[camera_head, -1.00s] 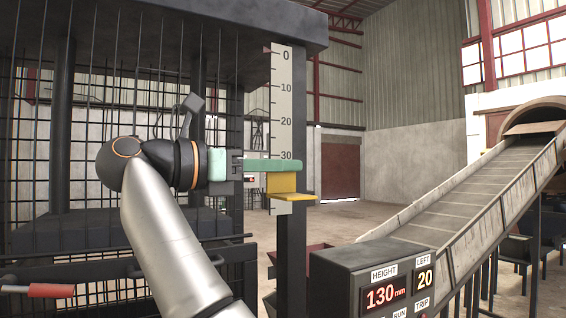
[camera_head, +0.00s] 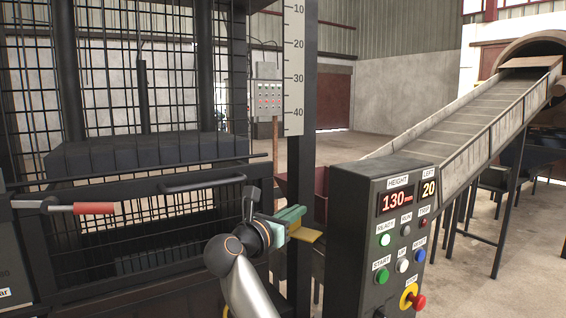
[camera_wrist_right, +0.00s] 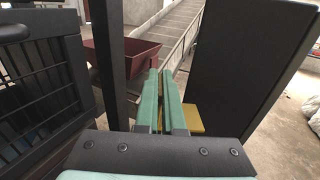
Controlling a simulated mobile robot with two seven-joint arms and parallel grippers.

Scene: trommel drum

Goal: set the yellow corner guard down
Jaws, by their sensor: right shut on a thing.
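My right gripper (camera_head: 292,216) has green fingers and is shut on the yellow corner guard (camera_head: 305,234). It holds the guard in the air between the dark post and the control box. In the right wrist view the two green fingers (camera_wrist_right: 160,100) lie close together, with the yellow guard (camera_wrist_right: 192,120) showing at and beyond their right side. Part of the guard is hidden by the fingers. My left gripper is not in view.
The control box (camera_head: 372,240) with lit buttons stands just right of the gripper. A dark post with a scale (camera_head: 293,80) and a barred press cage (camera_head: 110,190) are to the left. A red-brown hopper (camera_wrist_right: 125,58) lies beyond. An inclined conveyor (camera_head: 465,115) rises to the right.

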